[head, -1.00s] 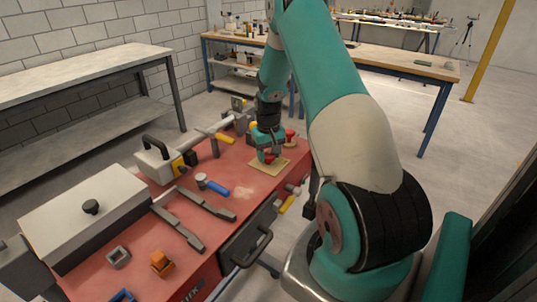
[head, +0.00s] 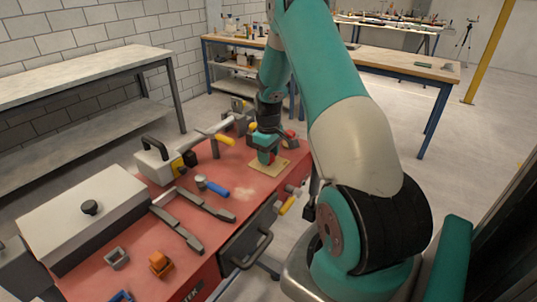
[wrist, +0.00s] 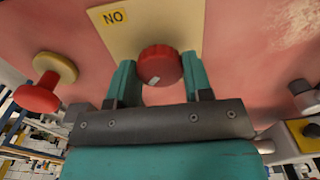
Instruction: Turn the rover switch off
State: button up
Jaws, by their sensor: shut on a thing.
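The rover switch is a round red knob (wrist: 160,66) with a small pale mark near its lower left edge. It sits on a cream-yellow plate (wrist: 155,20) with a yellow label (wrist: 113,17) that reads "NO" in the wrist view, likely "ON" upside down. In the head view the plate (head: 276,170) lies on the far right part of the red bench top. My gripper (wrist: 160,76) is shut on the knob, one teal finger on each side. In the head view my gripper (head: 265,152) is over the plate and mostly hides the knob.
A red knob on a yellow disc (wrist: 40,94) stands close on the left in the wrist view.

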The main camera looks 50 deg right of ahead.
dwell(0.3)
jog(key=o, duration=0.9)
jog(key=shift+o, duration=0.2)
jog(key=shift+r, duration=0.15)
notch_tip(320, 180, up, 17)
jog(key=b, duration=0.2)
jog(key=shift+r, duration=0.1)
jog(key=s+a+r+n+t+y, duration=0.1)
jog(key=a+r+n, duration=0.1)
jog(key=a, duration=0.9)
jog(key=s+a+r+n, duration=0.1)
jog(key=a+r, duration=0.2)
jog(key=a, duration=0.9)
jog(key=s+a+n+g+y, duration=0.1)
jog(key=s+a+n+y, duration=0.2)
jog(key=s+a, duration=1.5)
jog(key=shift+s+a+r, duration=0.2)
jog(key=shift+s+a, duration=0.1)
jog(key=shift+s, duration=0.1)
